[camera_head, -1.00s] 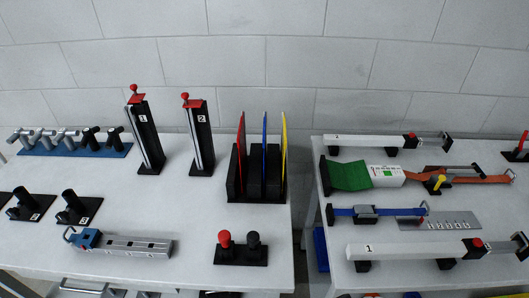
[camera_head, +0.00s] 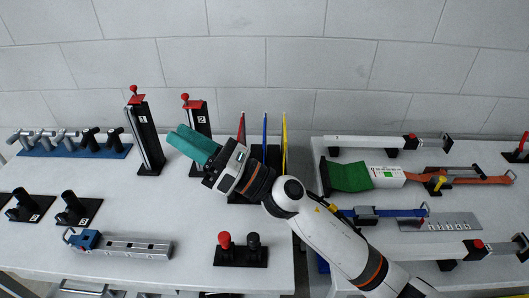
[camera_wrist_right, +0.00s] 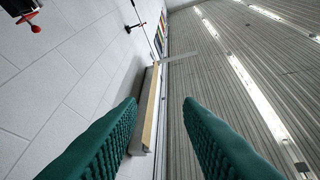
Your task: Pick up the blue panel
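The blue panel (camera_head: 265,132) stands upright in a black slotted rack (camera_head: 272,157) between a red panel (camera_head: 242,130) and a yellow panel (camera_head: 285,135). My right gripper (camera_head: 180,142), with green fingers, is in front of the rack's left part and hides much of it, including the lower part of the panels. Its fingers point to the upper left, away from the blue panel. In the right wrist view, the two fingers (camera_wrist_right: 160,135) stand apart with nothing between them. My left gripper is not in view.
Two black upright stands with red clamps, numbered 1 (camera_head: 145,135) and 2 (camera_head: 200,118), stand left of the rack. A block with red and black knobs (camera_head: 240,250) lies in front. A gap separates the left table (camera_head: 180,215) from the right table.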

